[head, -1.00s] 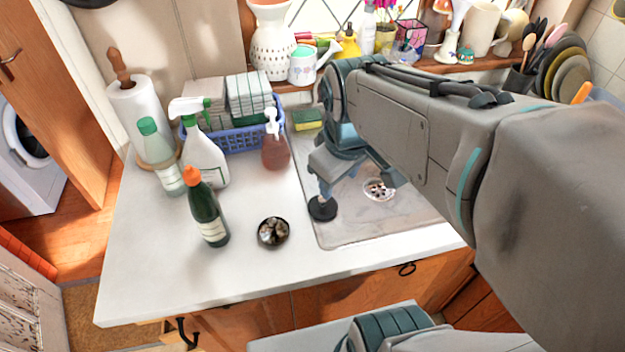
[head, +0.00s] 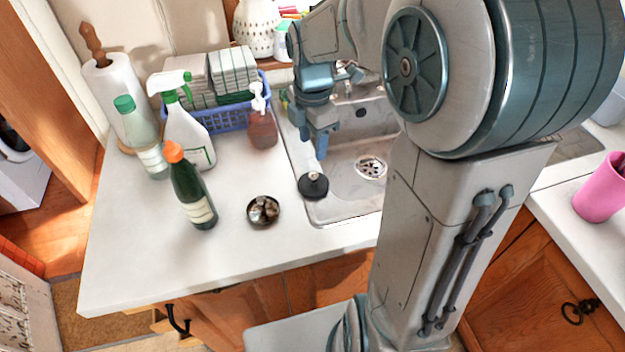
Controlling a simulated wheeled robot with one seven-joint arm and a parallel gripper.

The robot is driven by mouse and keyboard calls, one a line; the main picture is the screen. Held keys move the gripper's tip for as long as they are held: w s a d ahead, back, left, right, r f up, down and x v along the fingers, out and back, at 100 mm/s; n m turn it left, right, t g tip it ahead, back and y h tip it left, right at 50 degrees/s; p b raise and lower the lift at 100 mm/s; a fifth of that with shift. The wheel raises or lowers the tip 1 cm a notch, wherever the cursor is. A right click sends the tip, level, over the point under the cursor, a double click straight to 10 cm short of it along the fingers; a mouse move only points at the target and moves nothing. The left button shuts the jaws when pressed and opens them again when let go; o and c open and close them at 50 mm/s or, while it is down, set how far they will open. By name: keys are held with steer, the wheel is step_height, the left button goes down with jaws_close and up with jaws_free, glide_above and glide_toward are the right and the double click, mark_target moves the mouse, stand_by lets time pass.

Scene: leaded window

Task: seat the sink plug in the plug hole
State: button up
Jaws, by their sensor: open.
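The sink plug (head: 313,187) is a black disc with a small pale knob on top. It lies at the left front edge of the metal sink (head: 342,206), knob up. The plug hole (head: 371,168) is a round, bright strainer in the sink floor, to the right of the plug and a little farther back; it looks uncovered. My gripper (head: 321,150) points down above and slightly behind the plug. It is open and empty, with a visible gap between its fingertips and the knob. My arm hides the right part of the sink.
A dark dish (head: 263,210) and a green bottle with an orange cap (head: 191,188) stand left of the sink. A soap dispenser (head: 262,125), spray bottle (head: 187,130) and blue basket (head: 228,116) stand behind. The front left counter is clear.

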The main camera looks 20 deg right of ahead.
mark_target(312, 174)
step_height(312, 174, down, 10)
steer(key=shift+s+r, duration=0.1)
steer(key=shift+s, duration=0.05)
stand_by(0.3)
jaws_close()
